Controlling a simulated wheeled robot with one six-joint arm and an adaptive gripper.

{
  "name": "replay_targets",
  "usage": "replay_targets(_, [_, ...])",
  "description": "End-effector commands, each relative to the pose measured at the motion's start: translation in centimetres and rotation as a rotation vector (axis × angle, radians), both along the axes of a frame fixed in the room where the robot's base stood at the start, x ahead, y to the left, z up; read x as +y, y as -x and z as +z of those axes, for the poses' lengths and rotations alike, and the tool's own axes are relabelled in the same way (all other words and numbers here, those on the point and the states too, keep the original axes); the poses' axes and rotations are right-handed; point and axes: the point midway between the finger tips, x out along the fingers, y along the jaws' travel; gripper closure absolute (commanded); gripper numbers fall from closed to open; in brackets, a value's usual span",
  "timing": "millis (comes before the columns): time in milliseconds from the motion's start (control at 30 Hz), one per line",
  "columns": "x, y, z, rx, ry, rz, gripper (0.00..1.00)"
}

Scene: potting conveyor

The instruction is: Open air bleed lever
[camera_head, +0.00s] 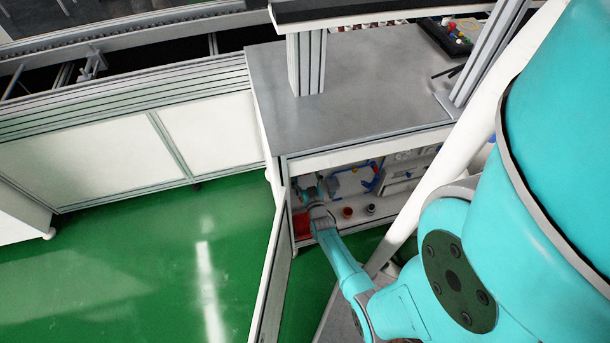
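My arm reaches down into the open cabinet (362,155) under the grey worktop. My gripper (306,188) is at the left part of the cabinet's inside, small and partly hidden by my own wrist. I cannot tell whether it is open or shut, or whether it touches anything. Blue tubing (352,190) and a blue fitting (376,178) show to its right, on the pale panel inside. I cannot pick out the air bleed lever for certain; it is too small or hidden by my arm.
A red block (301,224) lies below my gripper. A dark red knob (347,212) and a dark knob (370,209) stand low in the cabinet. The cabinet door (272,270) hangs open at the left. The green floor (130,260) is clear to the left.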

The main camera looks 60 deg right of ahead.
Motion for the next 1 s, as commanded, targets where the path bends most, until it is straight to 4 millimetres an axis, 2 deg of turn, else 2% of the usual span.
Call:
replay_targets(100, [0.02, 0.01, 0.00, 0.000, 0.000, 0.000, 0.16])
replay_targets(133, [0.02, 0.01, 0.00, 0.000, 0.000, 0.000, 0.21])
replay_targets(300, [0.02, 0.01, 0.01, 0.000, 0.000, 0.000, 0.63])
replay_targets(367, [0.02, 0.01, 0.01, 0.000, 0.000, 0.000, 0.76])
replay_targets(733, [0.04, -0.03, 0.14, 0.034, 0.030, 0.000, 0.76])
replay_targets(1000, [0.16, -0.18, 0.50, 0.164, 0.141, 0.000, 0.76])
